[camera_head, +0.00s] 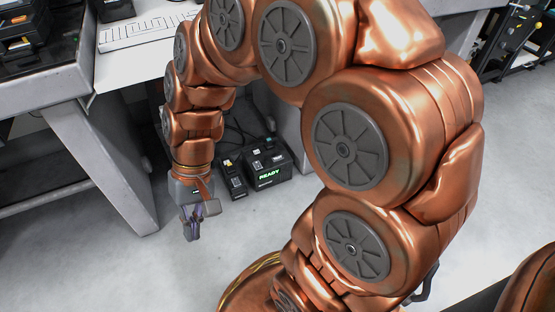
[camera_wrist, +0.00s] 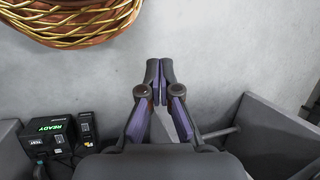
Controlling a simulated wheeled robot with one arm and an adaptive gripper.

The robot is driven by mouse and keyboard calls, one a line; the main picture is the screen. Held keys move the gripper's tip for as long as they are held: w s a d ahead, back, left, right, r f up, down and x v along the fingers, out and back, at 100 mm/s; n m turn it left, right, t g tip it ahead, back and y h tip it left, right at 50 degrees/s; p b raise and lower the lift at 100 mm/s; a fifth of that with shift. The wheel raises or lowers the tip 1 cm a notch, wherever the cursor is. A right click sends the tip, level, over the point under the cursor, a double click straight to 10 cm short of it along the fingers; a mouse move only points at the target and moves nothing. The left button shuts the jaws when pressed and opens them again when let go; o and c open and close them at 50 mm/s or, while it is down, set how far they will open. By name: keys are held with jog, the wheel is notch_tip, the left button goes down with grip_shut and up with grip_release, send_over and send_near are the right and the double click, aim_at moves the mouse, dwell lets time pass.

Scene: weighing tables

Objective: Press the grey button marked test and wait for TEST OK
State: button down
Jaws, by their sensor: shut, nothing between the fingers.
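A black device (camera_head: 268,177) with a green READY display stands low on the floor by the grey table supports, in the middle of the head view. It also shows at the lower left of the wrist view (camera_wrist: 48,136), with a small TEST label under the display. The grey button itself is too small to make out clearly. My gripper (camera_head: 191,229) points down over the floor, to the left of the device and apart from it. In the wrist view its purple-lined fingers (camera_wrist: 160,72) meet at the tips with nothing between them.
A smaller black unit (camera_head: 234,179) stands left of the device; cables lie behind. A white-topped table (camera_head: 120,70) with a keyboard (camera_head: 147,31) is above. A wicker-like rim (camera_wrist: 90,38) shows in the wrist view. Grey floor (camera_head: 120,265) is clear around my gripper.

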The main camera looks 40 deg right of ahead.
jog(key=w+d+f+m+t+y, duration=0.1)
jog(key=w+d+m+t, duration=0.15)
jog(key=w, duration=0.65)
jog(key=w+d+f+m+t+y+b, duration=0.1)
jog(key=w+m+t+y, duration=0.15)
jog(key=w, duration=0.55)
jog(key=w+d+f+m+t+y, duration=0.1)
jog(key=w+m+t, duration=0.15)
jog(key=w, duration=0.65)
jog(key=w+d+f+m+t+h, duration=0.1)
jog(key=w+d+f+m+t, duration=0.25)
jog(key=w+d+m, duration=0.55)
jog(key=m+h+b, duration=0.2)
jog(key=m+h, duration=0.7)
jog(key=m, duration=0.1)
send_over(278, 159)
notch_tip(278, 159, down, 24)
jog(key=shift+f, duration=0.25)
jog(key=shift+d+f, duration=0.1)
jog(key=shift+f+b, duration=2.45)
jog(key=shift+f, duration=1.85)
